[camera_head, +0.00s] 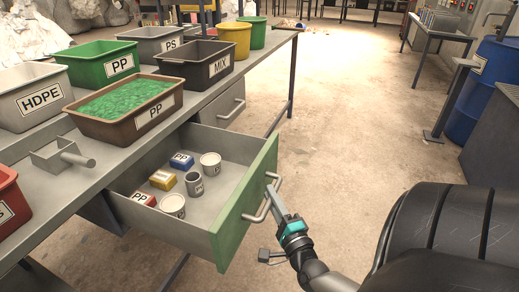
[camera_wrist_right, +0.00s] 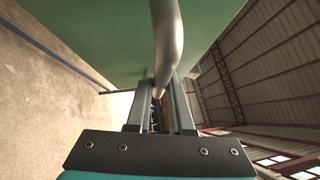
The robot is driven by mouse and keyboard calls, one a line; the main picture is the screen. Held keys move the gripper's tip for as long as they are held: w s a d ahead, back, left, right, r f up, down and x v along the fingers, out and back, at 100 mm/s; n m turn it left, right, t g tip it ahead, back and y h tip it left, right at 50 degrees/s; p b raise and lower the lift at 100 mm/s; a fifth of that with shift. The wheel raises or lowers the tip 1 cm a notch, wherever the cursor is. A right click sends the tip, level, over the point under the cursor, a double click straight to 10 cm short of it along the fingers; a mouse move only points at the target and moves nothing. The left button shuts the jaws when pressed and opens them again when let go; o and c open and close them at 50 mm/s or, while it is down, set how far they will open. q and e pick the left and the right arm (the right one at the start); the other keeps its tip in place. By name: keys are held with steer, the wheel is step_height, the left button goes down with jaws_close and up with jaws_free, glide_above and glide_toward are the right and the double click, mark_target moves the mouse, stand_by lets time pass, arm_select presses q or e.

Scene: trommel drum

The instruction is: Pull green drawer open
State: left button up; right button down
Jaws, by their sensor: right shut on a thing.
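The green-fronted drawer (camera_head: 245,205) is pulled out from under the grey workbench, and its inside shows. It holds white cups, a grey cup and small labelled blocks in blue, yellow and red. A curved metal handle (camera_head: 262,203) is on its green front. My right gripper (camera_head: 276,200) is at this handle, shut on it. In the right wrist view the handle (camera_wrist_right: 167,45) runs down between the two fingers (camera_wrist_right: 160,100), with the green front (camera_wrist_right: 90,40) behind it. My left gripper is not in view.
The workbench (camera_head: 50,200) carries labelled bins, among them a brown PP bin (camera_head: 130,118) of green flakes, and a metal scoop (camera_head: 62,155). A closed grey drawer (camera_head: 222,112) is farther back. A blue barrel (camera_head: 490,85) stands at right. The concrete floor (camera_head: 350,100) between is mostly clear.

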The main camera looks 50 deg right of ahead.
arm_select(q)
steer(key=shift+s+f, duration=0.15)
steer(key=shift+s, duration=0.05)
arm_select(e)
steer(key=shift+s+d, duration=0.3)
steer(key=shift+s, duration=0.45)
steer(key=c, duration=0.8)
jaws_free()
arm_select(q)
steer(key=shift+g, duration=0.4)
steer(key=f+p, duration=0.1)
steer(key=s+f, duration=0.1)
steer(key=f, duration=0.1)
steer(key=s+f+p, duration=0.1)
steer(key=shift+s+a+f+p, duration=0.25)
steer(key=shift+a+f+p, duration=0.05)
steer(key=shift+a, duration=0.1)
arm_select(e)
steer(key=v, duration=1.5)
